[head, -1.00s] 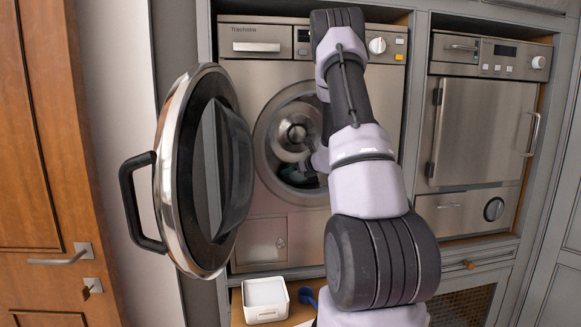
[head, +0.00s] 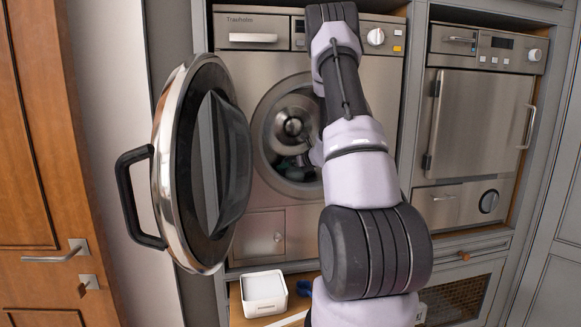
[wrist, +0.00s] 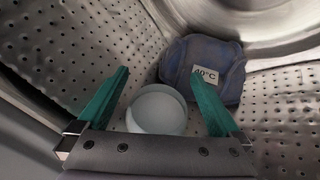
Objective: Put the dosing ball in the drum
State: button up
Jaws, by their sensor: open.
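The washing machine's drum (head: 292,128) is perforated steel, with its round opening uncovered. In the wrist view, the drum wall (wrist: 55,60) surrounds my gripper (wrist: 160,75), which is inside the drum with its two teal fingers apart. The dosing ball (wrist: 157,110), pale and whitish, is between the fingers, low in the drum. I cannot tell whether it touches a finger. In the head view my arm hides part of the opening, and I cannot make out the ball there.
The round washer door (head: 185,230) stands wide open at the left. A blue cloth bundle (wrist: 203,58) with a "40°C" label lies in the drum just beyond the ball. A white box (head: 264,306) and a small blue item (head: 304,287) are below the machine.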

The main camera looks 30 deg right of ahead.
jog(key=v, duration=1)
dwell(0.3)
